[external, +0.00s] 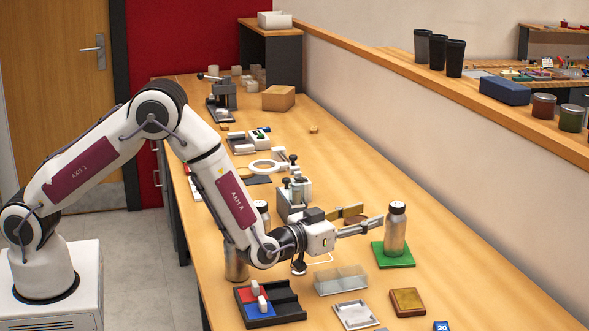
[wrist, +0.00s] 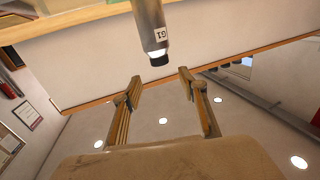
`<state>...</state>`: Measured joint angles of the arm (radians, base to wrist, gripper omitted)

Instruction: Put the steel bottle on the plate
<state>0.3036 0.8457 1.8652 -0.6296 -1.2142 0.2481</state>
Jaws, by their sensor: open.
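A steel bottle (external: 395,232) with a black cap stands upright on a square green plate (external: 409,262) at the right of the bench. My gripper (external: 372,215) is open and level, just left of this bottle's upper part, with its fingers pointing towards it. In the wrist view, which is upside down, the bottle (wrist: 150,22) shows a G1 label and lies ahead of the gap between the open fingers (wrist: 160,77). Nothing is between the fingers. I cannot tell whether a fingertip touches the bottle. The green plate does not show clearly in the wrist view.
Metal bottles (external: 236,264) show partly behind my arm. A black tray (external: 285,302) with red and blue parts, a clear rack (external: 341,280), a white frame (external: 355,315) and a wooden block (external: 407,302) lie near. Fixtures stand behind. The bench's right side is mostly clear.

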